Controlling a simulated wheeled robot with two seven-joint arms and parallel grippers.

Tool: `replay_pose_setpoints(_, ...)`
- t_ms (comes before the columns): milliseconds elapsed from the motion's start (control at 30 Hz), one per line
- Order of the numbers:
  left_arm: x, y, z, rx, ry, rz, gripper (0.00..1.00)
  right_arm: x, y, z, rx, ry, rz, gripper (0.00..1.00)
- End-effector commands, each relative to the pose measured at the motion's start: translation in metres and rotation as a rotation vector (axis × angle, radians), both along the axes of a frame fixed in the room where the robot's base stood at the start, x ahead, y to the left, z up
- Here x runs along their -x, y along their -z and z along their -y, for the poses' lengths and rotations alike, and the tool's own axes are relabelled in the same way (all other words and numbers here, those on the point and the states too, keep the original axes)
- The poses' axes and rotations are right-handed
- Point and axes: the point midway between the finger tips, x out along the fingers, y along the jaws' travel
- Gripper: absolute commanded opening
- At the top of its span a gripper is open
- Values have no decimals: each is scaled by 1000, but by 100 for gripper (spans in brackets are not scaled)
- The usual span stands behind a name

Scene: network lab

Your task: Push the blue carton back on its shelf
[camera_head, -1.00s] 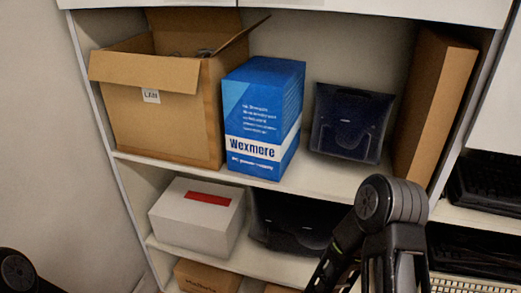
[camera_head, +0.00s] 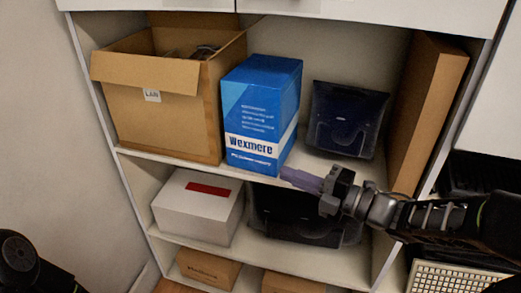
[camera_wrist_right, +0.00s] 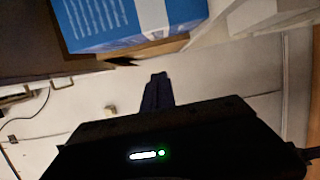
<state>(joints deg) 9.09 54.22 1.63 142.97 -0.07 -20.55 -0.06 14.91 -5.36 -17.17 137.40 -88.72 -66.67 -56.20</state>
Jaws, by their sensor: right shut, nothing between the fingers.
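The blue carton (camera_head: 262,115) marked "Wexmere" stands upright on the upper open shelf (camera_head: 318,183), between an open cardboard box and a dark device. Its front lower edge is at the shelf's front edge. In the right wrist view, the carton (camera_wrist_right: 130,22) shows at the top, beyond the fingers. My right gripper (camera_head: 284,174) is shut and empty, its fingertips just in front of the carton's lower right corner. I cannot tell whether they touch it. The right wrist view shows its fingers (camera_wrist_right: 158,78) together. My left gripper is out of view; only part of my left arm shows at lower left.
An open cardboard box (camera_head: 150,115) stands left of the carton. A dark device (camera_head: 345,120) and a tall brown box (camera_head: 432,115) stand to its right. A white box (camera_head: 197,208) and another dark device (camera_head: 290,222) are on the shelf below. A keyboard (camera_head: 455,280) lies at lower right.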

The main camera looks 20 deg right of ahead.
Motion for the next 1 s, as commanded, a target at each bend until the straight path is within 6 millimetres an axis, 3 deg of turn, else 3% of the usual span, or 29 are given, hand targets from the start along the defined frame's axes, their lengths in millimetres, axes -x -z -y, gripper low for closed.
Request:
replay_pose_setpoints(367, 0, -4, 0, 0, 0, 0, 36, -20, 0, -19, -2, -4, -4, 0)
replay_pose_setpoints(733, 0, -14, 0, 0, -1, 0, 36, -75, 0, -67, -2, -3, -5, 0)
replay_pose_setpoints(1000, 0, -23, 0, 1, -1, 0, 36, -105, 0, -47, -1, 1, -3, 0)
